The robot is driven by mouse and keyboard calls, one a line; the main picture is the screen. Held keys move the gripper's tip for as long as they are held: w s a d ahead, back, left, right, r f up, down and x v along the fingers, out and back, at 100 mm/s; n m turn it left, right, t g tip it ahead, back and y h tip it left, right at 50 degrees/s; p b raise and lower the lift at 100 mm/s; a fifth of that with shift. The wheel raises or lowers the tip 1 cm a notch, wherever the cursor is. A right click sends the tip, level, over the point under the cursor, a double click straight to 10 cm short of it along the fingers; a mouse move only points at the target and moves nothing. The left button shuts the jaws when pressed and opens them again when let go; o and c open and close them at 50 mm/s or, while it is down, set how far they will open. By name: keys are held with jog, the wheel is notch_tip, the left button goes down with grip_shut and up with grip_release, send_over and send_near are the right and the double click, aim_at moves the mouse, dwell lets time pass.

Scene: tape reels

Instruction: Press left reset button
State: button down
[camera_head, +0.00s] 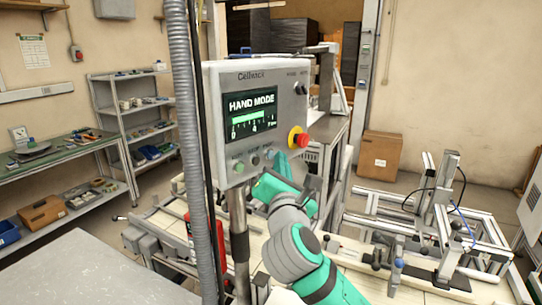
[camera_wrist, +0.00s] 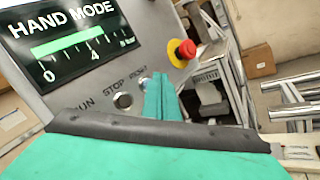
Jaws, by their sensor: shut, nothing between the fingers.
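A grey control panel (camera_head: 235,115) stands on a post with its screen (camera_head: 250,112) reading HAND MODE. Below the screen is a row of small round buttons. In the wrist view the labels RUN, STOP and one that looks like RESET run along this row. The STOP button (camera_wrist: 123,101) is in plain view. The reset button (camera_wrist: 145,84) is partly hidden behind my fingers. My gripper (camera_wrist: 160,92) is shut and empty, its teal fingertips right beside that button; I cannot tell whether they touch. In the head view my gripper (camera_head: 281,161) is at the panel's lower right.
A red emergency stop knob on a yellow base (camera_head: 298,138) sits just above and right of my fingers. A ribbed hose (camera_head: 183,120) hangs left of the panel. Metal frames (camera_head: 440,215) stand at the right and a cardboard box (camera_head: 381,155) is behind.

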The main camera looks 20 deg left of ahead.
jog(key=shift+a, duration=0.4)
jog(key=shift+w, duration=0.2)
jog(key=shift+a, duration=0.1)
jog(key=shift+s, duration=0.2)
jog(key=shift+s+d, duration=0.2)
jog(key=shift+d, duration=0.25)
jog(key=shift+s+d, duration=0.2)
jog(key=shift+d, duration=0.25)
